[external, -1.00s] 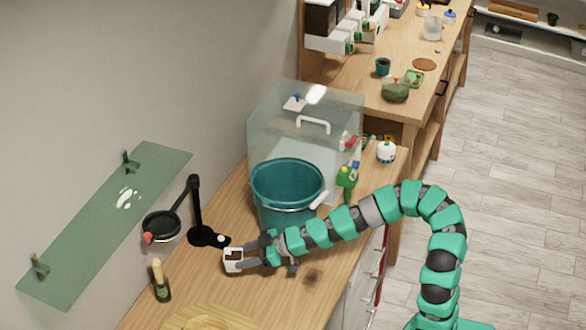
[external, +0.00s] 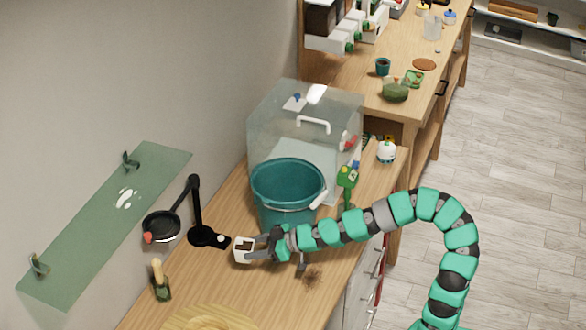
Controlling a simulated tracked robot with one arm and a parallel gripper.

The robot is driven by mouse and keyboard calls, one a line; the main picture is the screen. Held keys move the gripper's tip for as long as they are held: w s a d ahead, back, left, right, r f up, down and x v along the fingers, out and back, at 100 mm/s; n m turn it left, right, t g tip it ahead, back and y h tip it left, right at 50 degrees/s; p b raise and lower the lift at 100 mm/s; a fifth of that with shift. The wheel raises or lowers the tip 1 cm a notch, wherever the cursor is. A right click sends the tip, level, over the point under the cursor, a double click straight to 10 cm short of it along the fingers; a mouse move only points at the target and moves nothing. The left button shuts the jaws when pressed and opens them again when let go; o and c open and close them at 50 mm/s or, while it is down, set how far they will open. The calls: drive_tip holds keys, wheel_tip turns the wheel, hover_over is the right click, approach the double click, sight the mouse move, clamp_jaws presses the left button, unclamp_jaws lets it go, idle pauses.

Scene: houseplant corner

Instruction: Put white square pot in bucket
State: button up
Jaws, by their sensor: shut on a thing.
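The white square pot (external: 241,256) is held in my gripper (external: 247,249). Its top shows a dark inside. My gripper is shut on it, with the arm reaching in from the right. The pot is just in front of and to the left of the bucket; I cannot tell if it clears the counter. The teal bucket (external: 288,195) stands upright on the wooden counter, with a pale handle at its right front. Its inside looks empty as far as it shows.
A clear box (external: 270,118) stands right behind the bucket. A black lamp-like stand (external: 196,210) is left of the pot. A small bottle (external: 161,283) and a round wooden piece (external: 210,320) are in front. A green spray bottle (external: 347,178) is right of the bucket. Soil lies on the counter.

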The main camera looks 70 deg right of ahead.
drive_tip(key=s+d+f+m+h+b, duration=0.1)
drive_tip(key=s+d+f+h+b, duration=0.15)
drive_tip(key=s+b, duration=0.35)
drive_tip(key=s+d+f+m+h+b, duration=0.1)
drive_tip(key=s+d+f+m+b, duration=0.15)
drive_tip(key=s, duration=0.55)
drive_tip(key=shift+n, duration=0.35)
drive_tip(key=w+d+p, duration=0.1)
drive_tip(key=w+p, duration=0.1)
drive_tip(key=w, duration=0.3)
drive_tip(key=w+f+p, duration=0.1)
drive_tip(key=w+p, duration=0.1)
drive_tip(key=w, duration=0.3)
drive_tip(key=w+d+p, duration=0.1)
drive_tip(key=w+p, duration=0.1)
drive_tip(key=w, duration=0.3)
drive_tip(key=shift+d+f, duration=0.3)
drive_tip(key=shift+w+d, duration=0.1)
drive_tip(key=shift+w, duration=0.4)
drive_tip(key=shift+f+b, duration=0.95)
drive_tip(key=shift+f, duration=0.85)
drive_tip(key=shift+r, duration=0.1)
